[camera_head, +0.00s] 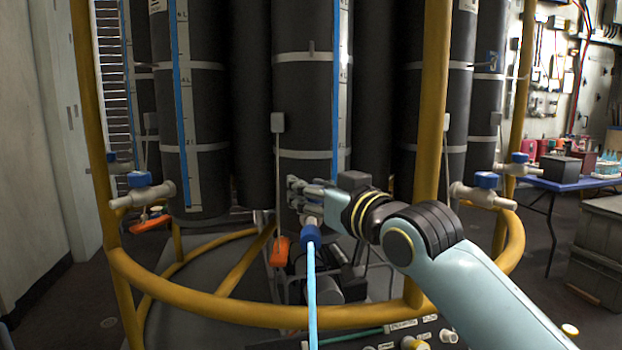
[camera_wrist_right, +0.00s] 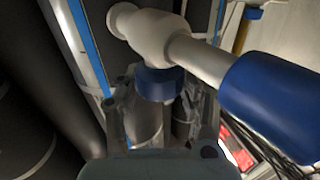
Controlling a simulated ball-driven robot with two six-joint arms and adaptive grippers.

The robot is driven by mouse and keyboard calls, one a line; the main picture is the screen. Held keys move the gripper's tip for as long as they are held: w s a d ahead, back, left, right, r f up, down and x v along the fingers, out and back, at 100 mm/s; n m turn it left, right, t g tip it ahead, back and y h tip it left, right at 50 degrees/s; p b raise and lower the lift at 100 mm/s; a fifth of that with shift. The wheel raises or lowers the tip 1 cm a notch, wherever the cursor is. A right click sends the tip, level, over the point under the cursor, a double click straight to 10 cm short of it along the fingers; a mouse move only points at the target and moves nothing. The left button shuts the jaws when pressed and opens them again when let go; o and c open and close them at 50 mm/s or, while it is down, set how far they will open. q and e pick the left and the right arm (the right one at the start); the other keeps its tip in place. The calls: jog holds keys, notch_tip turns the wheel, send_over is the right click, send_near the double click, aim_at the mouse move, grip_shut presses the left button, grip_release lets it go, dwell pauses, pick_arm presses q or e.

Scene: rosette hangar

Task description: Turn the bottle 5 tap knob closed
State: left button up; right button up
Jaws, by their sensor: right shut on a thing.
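A pale tap (camera_wrist_right: 155,38) with a blue knob (camera_wrist_right: 160,84) fills the upper part of the right wrist view. A blue hose fitting (camera_wrist_right: 278,105) sits on the tap's outlet. My right gripper (camera_wrist_right: 160,98) is shut on the blue knob, with a finger on either side of it. In the head view the right gripper (camera_head: 300,190) is at the middle tap (camera_head: 312,221), in front of a tall dark bottle (camera_head: 305,110). The gripper hides the knob there. A light blue hose hangs below the fitting (camera_head: 311,236). No bottle number is readable. My left gripper is out of view.
A yellow rail (camera_head: 230,306) curves around the bottles, with yellow uprights (camera_head: 433,120). Two other blue-knobbed taps stand left (camera_head: 142,190) and right (camera_head: 484,190). An orange tag (camera_head: 280,251) hangs beside the hose. A blue table (camera_head: 570,186) is at right.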

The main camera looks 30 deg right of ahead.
jog(key=o, duration=1.2)
jog(key=shift+o, duration=0.2)
jog(key=shift+s, duration=0.1)
jog(key=s, duration=1.1)
jog(key=shift+s+d, duration=0.35)
jog(key=shift+s, duration=0.05)
jog(key=shift+f, duration=0.1)
